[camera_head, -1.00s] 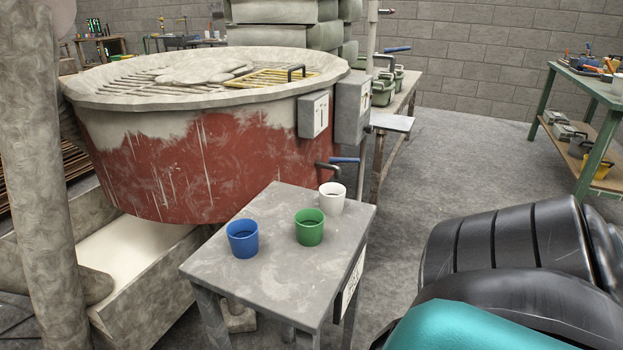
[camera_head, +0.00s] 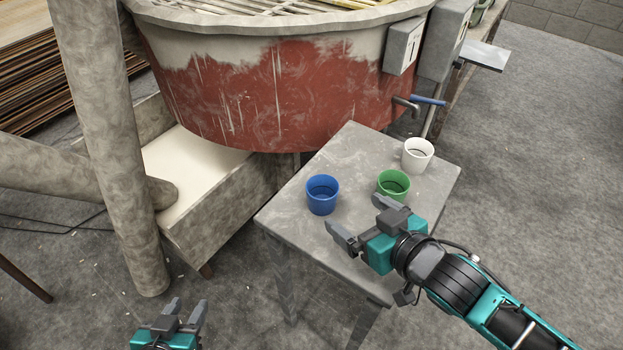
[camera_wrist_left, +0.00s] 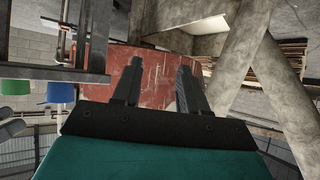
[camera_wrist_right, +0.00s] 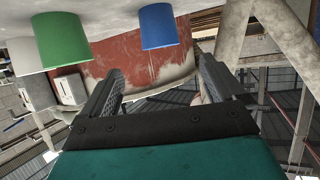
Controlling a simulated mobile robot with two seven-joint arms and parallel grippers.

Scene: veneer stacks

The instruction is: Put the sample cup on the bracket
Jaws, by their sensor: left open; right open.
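Three cups stand upright on a small grey table (camera_head: 340,255): a blue cup (camera_head: 322,196), a green cup (camera_head: 393,185) and a white cup (camera_head: 417,155). I cannot tell which is the sample cup. A flat grey plate (camera_head: 485,54) juts out beside the vat's boxes; I cannot tell whether it is the bracket. My right gripper (camera_head: 364,221) is open and empty over the table, close to the green cup and in front of the blue one. The right wrist view also shows the blue cup (camera_wrist_right: 158,28) and green cup (camera_wrist_right: 62,42). My left gripper (camera_head: 186,309) is open and empty, low left of the table.
A large red-and-white vat (camera_head: 270,90) stands behind the table. A pipe with a blue handle (camera_head: 430,100) projects near the white cup. A pale trough (camera_head: 180,165) and thick grey posts (camera_head: 105,130) are at the left. The floor (camera_head: 540,170) at the right is clear.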

